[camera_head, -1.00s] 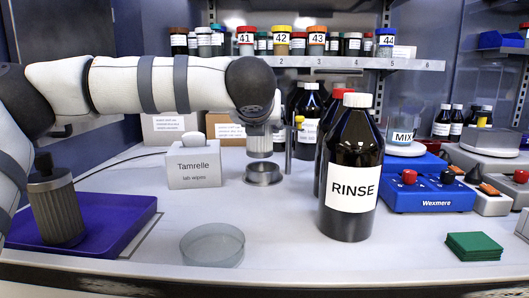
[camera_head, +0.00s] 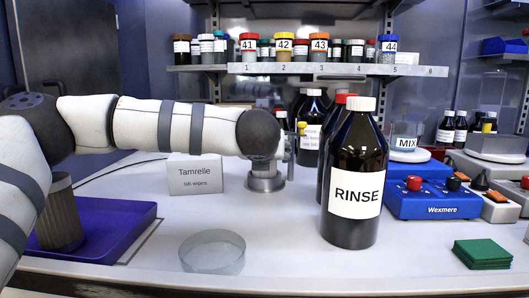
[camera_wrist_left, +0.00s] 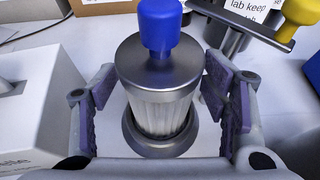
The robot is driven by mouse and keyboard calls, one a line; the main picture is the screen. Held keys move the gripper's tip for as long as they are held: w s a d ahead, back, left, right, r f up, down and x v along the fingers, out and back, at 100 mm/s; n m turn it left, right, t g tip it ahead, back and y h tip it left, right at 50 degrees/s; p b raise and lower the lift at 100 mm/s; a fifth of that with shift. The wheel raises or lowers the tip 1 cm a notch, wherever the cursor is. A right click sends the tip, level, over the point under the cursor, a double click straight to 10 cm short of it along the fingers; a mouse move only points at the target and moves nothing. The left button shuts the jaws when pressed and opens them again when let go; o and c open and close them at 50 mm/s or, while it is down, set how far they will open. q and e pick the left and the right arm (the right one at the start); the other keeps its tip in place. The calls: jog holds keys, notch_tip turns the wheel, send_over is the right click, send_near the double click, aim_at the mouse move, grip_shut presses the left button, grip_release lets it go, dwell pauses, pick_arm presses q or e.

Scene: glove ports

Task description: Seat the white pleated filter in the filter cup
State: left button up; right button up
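The white pleated filter (camera_wrist_left: 162,115) shows in the left wrist view, upright, with a steel cap and a blue knob (camera_wrist_left: 159,25) on top. Its lower end stands within the dark metal ring of the filter cup (camera_wrist_left: 161,148); I cannot tell how deep it sits. My left gripper (camera_wrist_left: 160,105) has its purple-padded fingers spread on either side of the filter, with narrow gaps to the pleated body. In the head view the filter cup (camera_head: 266,184) stands right below my left wrist, which hides the fingers and most of the filter. My right gripper is not in view.
A white wipes box (camera_head: 195,175) stands close left of the cup. The tall RINSE bottle (camera_head: 355,175) stands to the right. A clear dish (camera_head: 212,252) is in front. A purple tray (camera_head: 118,245) holds a dark ribbed cylinder (camera_head: 60,218). A yellow-handled valve (camera_wrist_left: 303,12) is just behind the cup.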

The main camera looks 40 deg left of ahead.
pick_arm(q)
jog(key=shift+r, duration=0.3)
jog(key=v, duration=1.2)
jog(key=shift+p, duration=0.45)
jog(key=shift+f, duration=0.15)
